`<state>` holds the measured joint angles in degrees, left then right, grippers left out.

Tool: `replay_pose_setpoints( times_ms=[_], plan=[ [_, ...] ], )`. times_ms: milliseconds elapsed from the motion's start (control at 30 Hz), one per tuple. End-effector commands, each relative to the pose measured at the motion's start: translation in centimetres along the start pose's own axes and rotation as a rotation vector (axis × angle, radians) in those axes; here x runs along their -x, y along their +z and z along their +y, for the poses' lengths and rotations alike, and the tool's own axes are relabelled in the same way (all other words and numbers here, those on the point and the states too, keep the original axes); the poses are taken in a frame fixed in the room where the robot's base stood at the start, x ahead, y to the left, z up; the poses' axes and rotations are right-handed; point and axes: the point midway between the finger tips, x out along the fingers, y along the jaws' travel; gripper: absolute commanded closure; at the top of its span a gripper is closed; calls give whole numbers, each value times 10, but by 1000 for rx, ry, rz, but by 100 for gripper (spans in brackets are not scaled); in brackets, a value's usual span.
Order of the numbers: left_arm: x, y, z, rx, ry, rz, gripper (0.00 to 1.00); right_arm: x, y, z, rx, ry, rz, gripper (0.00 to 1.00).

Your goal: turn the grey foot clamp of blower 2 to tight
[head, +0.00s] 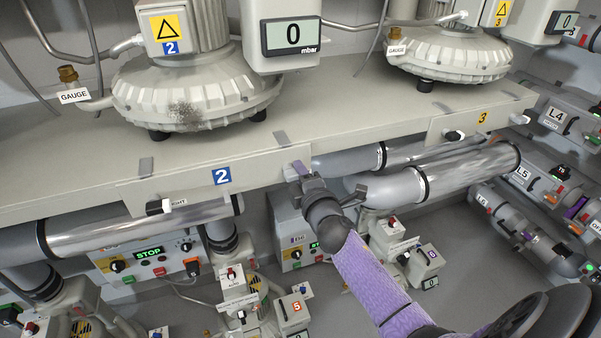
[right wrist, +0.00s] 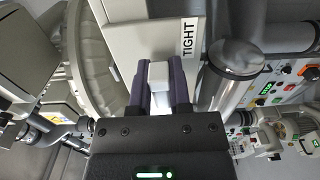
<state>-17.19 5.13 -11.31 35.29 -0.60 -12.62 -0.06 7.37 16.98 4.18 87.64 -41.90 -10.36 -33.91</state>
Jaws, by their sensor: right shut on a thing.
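Blower 2 (head: 200,95) stands on the grey shelf, with a blue 2 plate (head: 222,176) on the panel below it. My right gripper (head: 298,171) is at the right end of that panel. In the right wrist view its purple fingers (right wrist: 159,84) are shut on a small pale grey block, the clamp handle (right wrist: 158,72). A TIGHT label (right wrist: 188,39) is on the panel beside it. The fingers and wrist hide most of the clamp in the head view. My left gripper is not in view.
Another clamp (head: 158,207) is at the panel's left end, beside a partly legible label. Shiny pipes (head: 430,180) run under the shelf close to my right arm. Control boxes (head: 150,262) stand below. Blower 3 (head: 450,55) is at the right.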

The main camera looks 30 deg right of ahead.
Motion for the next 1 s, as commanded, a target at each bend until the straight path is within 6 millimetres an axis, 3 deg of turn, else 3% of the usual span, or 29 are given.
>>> replay_pose_setpoints(
  times_ms=[633,667,800,1000],
  plan=[
    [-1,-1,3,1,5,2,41,0,0,-2,-49,-2,0,100],
    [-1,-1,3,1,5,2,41,0,0,-2,-49,-2,0,74],
    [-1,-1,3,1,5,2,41,0,0,-2,-48,-2,0,45],
    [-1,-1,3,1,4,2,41,0,0,-1,-47,-1,0,41]
  ],
)
